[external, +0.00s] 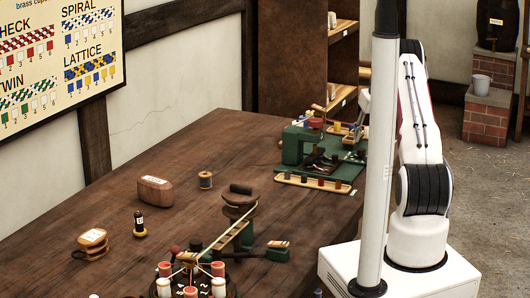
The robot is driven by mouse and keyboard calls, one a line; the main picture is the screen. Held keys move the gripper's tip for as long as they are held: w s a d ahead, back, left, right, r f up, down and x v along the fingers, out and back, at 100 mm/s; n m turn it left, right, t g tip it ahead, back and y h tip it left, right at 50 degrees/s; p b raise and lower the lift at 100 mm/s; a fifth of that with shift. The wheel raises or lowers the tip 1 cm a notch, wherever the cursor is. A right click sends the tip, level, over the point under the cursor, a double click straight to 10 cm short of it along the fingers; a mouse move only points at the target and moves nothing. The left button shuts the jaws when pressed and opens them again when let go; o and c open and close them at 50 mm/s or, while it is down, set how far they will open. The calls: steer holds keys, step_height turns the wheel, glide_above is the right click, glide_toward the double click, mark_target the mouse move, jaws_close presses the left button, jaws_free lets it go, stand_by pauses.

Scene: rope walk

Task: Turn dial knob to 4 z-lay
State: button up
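A green machine (294,148) stands toward the far right end of the wooden table. It has a red-topped part (315,123) and dark small parts on its base. I cannot pick out the dial knob or any "4 z-lay" mark at this size. My gripper (352,138) seems to be low over the right side of the green machine. It is small and dark there, and the white pole hides part of my arm. Whether its fingers are open, shut or touching anything cannot be told.
Nearer are a wooden stand with a sloping bar (229,236), a round holder of bobbins (190,278), a brown block (155,190) and a spool (205,180). The table's left far part is clear.

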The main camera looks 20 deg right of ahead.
mark_target(362, 149)
steer(key=shift+x, duration=3.1)
jaws_close()
